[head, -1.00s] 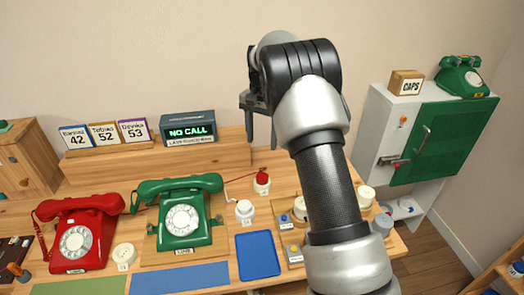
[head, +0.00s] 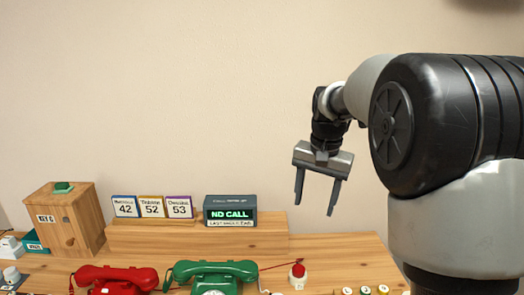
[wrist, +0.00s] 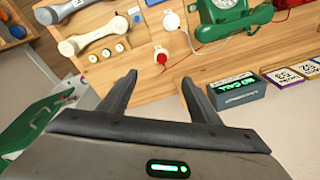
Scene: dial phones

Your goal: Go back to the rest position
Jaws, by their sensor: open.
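My gripper (head: 317,195) is open and empty in the head view, raised in front of the bare wall, above the right part of the wooden desk. Its two fingers point down and stand apart. In the wrist view my gripper (wrist: 155,85) also shows with nothing between its fingers. The rest position itself is not marked in the frames.
Below are a red phone (head: 115,279), a green phone (head: 212,276), a call display (head: 230,211) reading NO CALL, numbered cards (head: 152,206) and a red-topped button (head: 298,275). A wooden cabinet (head: 65,220) stands at left. The air around my gripper is clear.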

